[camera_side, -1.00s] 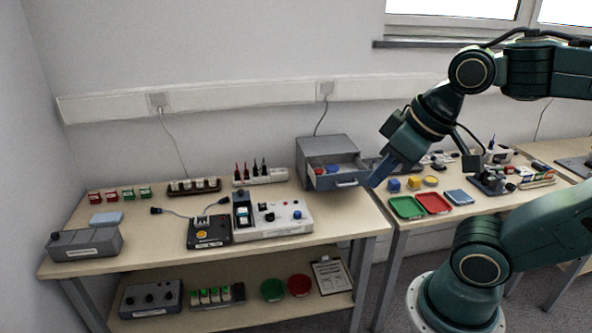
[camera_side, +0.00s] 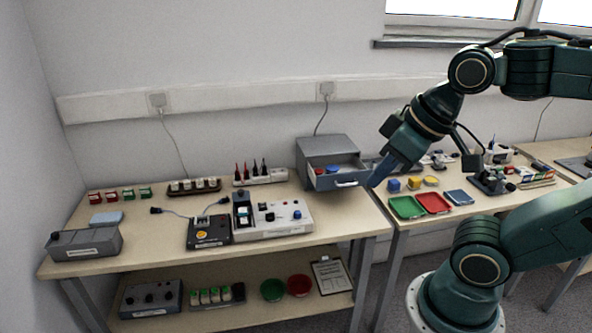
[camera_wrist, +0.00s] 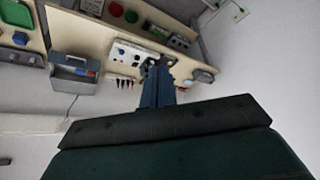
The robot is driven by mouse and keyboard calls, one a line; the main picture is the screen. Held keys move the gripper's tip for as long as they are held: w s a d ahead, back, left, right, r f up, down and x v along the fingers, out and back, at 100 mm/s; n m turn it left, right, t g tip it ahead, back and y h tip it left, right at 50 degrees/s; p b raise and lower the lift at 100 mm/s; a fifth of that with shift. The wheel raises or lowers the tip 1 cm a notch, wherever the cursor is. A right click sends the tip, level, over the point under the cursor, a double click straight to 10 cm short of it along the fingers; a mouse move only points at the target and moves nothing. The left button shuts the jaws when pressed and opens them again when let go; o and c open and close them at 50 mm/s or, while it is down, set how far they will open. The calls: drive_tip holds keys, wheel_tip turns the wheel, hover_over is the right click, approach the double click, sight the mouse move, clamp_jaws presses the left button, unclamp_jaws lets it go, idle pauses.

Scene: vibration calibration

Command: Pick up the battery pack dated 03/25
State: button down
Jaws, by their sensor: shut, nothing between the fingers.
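Several small green and white packs (camera_side: 214,296) stand in a dark holder on the lower shelf, at the left in the side view; they could be battery packs. Pale-topped blocks (camera_side: 194,186) sit in a dark rack at the back of the tabletop. No date is legible on anything, so I cannot tell which pack reads 03/25. My gripper (camera_side: 375,184) is shut and empty, in the air in front of the grey drawer's right side, far from the packs. Its blue fingers also show in the wrist view (camera_wrist: 156,64).
A grey drawer cabinet (camera_side: 328,148) stands open with red and blue items inside. A control panel (camera_side: 275,219) and a black device (camera_side: 208,232) sit mid-table. Green (camera_side: 406,207) and red (camera_side: 433,203) trays lie on the right table. The left table's front edge is mostly clear.

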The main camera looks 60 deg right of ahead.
drive_tip(key=c, duration=1.1)
unclamp_jaws()
drive_tip(key=shift+w+r, duration=0.1)
drive_tip(key=w+d+r+m+g, duration=0.15)
drive_tip(key=w+r, duration=0.25)
drive_tip(key=w, duration=0.8)
drive_tip(key=m+g, duration=0.4)
drive_tip(key=m, duration=0.4)
hover_over(243, 211)
wheel_tip(243, 211, down, 23)
drive_tip(key=shift+n, duration=0.25)
drive_tip(key=shift+f, duration=4.1)
